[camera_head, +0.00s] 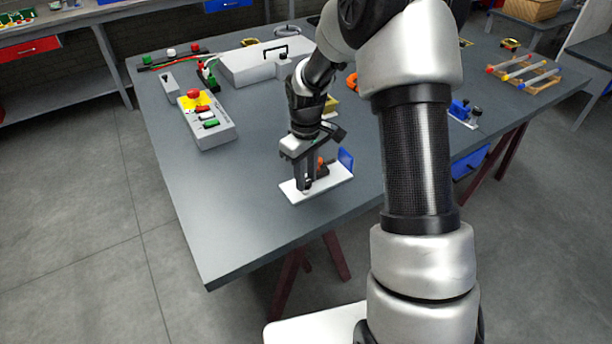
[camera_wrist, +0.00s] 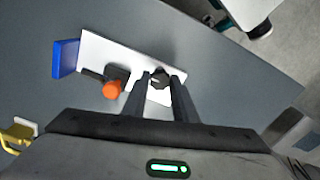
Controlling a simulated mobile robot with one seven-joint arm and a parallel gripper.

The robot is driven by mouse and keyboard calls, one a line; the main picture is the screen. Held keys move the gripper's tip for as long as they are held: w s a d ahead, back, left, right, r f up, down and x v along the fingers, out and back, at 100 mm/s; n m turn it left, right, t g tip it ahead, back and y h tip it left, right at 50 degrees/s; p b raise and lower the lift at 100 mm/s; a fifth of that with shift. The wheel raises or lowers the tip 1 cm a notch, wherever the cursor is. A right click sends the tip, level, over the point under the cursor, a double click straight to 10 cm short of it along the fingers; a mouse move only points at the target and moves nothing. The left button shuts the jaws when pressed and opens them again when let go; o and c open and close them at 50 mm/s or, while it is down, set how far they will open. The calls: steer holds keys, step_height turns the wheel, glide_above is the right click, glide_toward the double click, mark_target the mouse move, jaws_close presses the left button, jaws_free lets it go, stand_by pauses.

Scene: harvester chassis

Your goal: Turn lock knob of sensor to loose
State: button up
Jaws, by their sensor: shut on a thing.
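The sensor fixture is a white plate (camera_head: 331,181) near the table's front edge, with a blue upright panel (camera_head: 346,159) at its right end. The plate also shows in the wrist view (camera_wrist: 108,55), with the blue panel (camera_wrist: 65,59) at its left. An orange knob (camera_wrist: 112,90) on a dark post stands on the plate, left of my fingers. A small black knob (camera_wrist: 159,77) lies between my fingertips. My gripper (camera_head: 304,186) points down over the plate, and its fingers (camera_wrist: 161,82) are shut on the black knob. Which way the knob is turned cannot be told.
A control box with a red button (camera_head: 207,120) stands at the left of the table. A grey case (camera_head: 262,62) lies at the back. A yellow part (camera_head: 331,106) sits behind my gripper. The tabletop left of the plate is clear.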

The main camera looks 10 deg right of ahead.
steer(key=o, duration=1)
steer(key=shift+o, duration=0.2)
step_height(320, 180, up, 18)
steer(key=p, duration=0.1)
steer(key=shift+f, duration=0.25)
steer(key=shift+r, duration=0.1)
